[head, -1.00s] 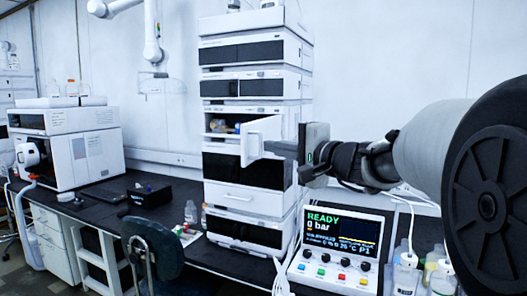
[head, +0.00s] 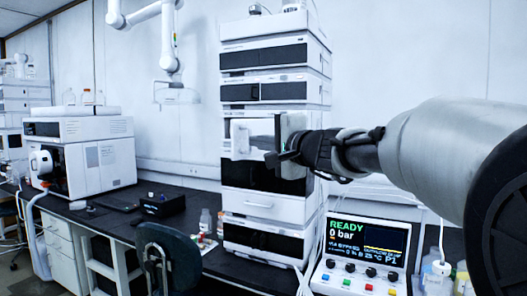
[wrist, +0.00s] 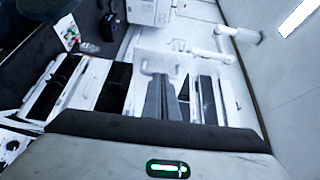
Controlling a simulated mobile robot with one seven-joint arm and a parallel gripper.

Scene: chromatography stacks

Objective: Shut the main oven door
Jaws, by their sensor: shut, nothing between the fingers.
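The main oven door (head: 250,130) is a white panel with a handle, in the middle of the tall instrument stack. In the head view it looks close to flush with the stack's front, but I cannot tell if it is fully shut. My gripper (head: 276,155) is shut and empty, in front of the door's right part, and hides some of it. In the wrist view the two dark fingers (wrist: 168,98) lie together, pointing at the white door (wrist: 158,64). Whether they touch it is unclear.
A control box (head: 358,255) reading READY stands at the stack's lower right. Small bottles (head: 205,222) and a black box (head: 162,205) are on the dark bench left of it. A chair (head: 168,255) stands in front. Another white instrument (head: 85,150) is farther left.

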